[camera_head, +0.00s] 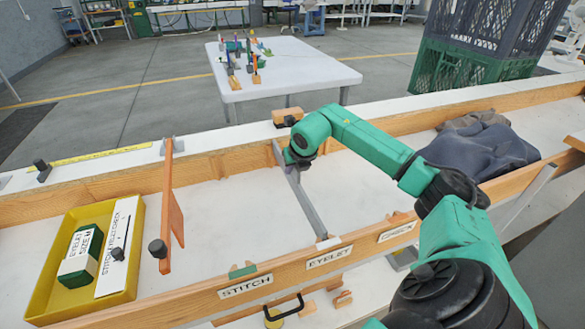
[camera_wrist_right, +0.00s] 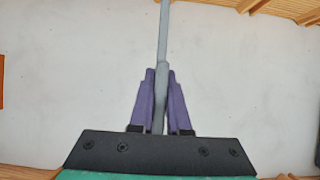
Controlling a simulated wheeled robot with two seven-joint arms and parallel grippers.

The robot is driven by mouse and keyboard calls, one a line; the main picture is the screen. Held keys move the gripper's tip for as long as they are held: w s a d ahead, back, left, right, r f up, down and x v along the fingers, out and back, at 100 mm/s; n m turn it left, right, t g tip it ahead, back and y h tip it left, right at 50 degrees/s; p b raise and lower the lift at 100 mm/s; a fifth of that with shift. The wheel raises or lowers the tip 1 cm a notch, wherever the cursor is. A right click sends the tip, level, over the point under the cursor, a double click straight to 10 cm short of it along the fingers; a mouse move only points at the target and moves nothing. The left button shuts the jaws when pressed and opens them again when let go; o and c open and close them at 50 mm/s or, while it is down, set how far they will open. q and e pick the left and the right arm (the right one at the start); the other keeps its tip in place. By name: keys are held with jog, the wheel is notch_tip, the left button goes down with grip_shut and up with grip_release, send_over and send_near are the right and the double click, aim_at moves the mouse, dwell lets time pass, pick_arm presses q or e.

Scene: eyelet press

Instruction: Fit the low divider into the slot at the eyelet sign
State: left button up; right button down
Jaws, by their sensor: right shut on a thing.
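The low divider (camera_head: 310,209) is a thin grey bar running across the white-floored trough. Its near end is at the front wooden rail, just above the EYELET sign (camera_head: 330,257), and its far end is near the back rail. I cannot tell whether either end sits in a slot. My right gripper (camera_head: 297,163) is over the far part of the divider, with its fingers mostly hidden in the head view. In the right wrist view, its purple fingers (camera_wrist_right: 160,95) are shut on the grey divider (camera_wrist_right: 163,35). My left gripper is not in view.
An orange divider (camera_head: 173,215) stands to the left. STITCH (camera_head: 245,286) and CHECK (camera_head: 397,231) signs flank EYELET. Dark cloth (camera_head: 480,150) lies at the right. The trough floor between the dividers is clear.

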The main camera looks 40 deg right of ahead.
aim_at(292, 185)
jog(key=shift+f+b, duration=2.8)
jog(key=shift+f, duration=0.7)
jog(key=shift+r, duration=0.1)
jog(key=c, duration=0.8)
grip_release()
jog(key=shift+r+p, duration=1.75)
jog(key=shift+r, duration=0.75)
